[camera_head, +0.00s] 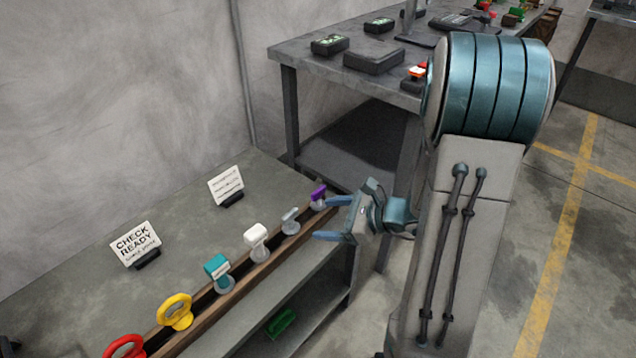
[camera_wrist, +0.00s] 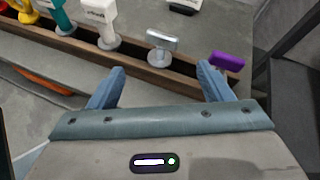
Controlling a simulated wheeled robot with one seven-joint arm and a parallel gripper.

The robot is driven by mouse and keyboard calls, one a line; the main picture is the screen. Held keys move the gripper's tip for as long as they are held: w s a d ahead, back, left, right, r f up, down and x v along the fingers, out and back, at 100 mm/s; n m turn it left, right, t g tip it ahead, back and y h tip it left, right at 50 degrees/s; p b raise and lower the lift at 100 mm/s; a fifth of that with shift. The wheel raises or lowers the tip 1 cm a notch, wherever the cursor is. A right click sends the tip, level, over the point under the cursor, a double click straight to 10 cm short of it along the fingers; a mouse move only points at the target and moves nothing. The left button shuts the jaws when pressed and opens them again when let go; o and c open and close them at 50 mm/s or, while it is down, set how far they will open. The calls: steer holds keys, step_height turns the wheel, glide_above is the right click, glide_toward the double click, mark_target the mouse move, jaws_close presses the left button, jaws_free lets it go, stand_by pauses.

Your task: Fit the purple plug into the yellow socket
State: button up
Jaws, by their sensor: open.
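The purple plug (camera_head: 318,194) stands at the far end of a row of pieces in a long wooden-edged trough. In the wrist view the purple plug (camera_wrist: 228,61) lies just beyond and right of the right finger. My gripper (camera_head: 333,218) is open and empty beside the trough's far end. In the wrist view my gripper (camera_wrist: 162,72) has its fingers spread, with a grey piece beyond the gap. A yellow ring-shaped piece (camera_head: 175,312) stands near the trough's near end; I cannot tell whether it is the socket. It is partly cut off in the wrist view (camera_wrist: 24,10).
Between them stand a grey piece (camera_head: 290,220), a white piece (camera_head: 256,236) and a teal piece (camera_head: 217,267). A red ring (camera_head: 125,347) is nearest. Two signs stand behind the trough. A dark workbench (camera_head: 330,50) stands beyond. The bench top behind the trough is mostly clear.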

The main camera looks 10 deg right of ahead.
mark_target(321, 192)
steer(key=w+d+m+t+h+p, duration=0.2)
steer(key=w+d+m+t+h, duration=0.15)
steer(key=d+m, duration=0.25)
steer(key=shift+y, duration=0.45)
steer(key=b+x, duration=0.1)
steer(key=x, duration=0.6)
steer(key=shift+w+f+b, duration=0.1)
steer(key=shift+f+b, duration=0.15)
steer(key=shift+b, duration=0.1)
steer(key=shift+r+b+x, duration=0.1)
steer(key=shift+b+x, duration=0.15)
steer(key=shift+x, duration=1.3)
steer(key=shift+r+b+x, duration=0.15)
steer(key=shift+b+x, duration=0.05)
steer(key=shift+x, duration=1.35)
steer(key=shift+w, duration=0.1)
steer(key=c, duration=1.1)
steer(key=shift+r, duration=0.1)
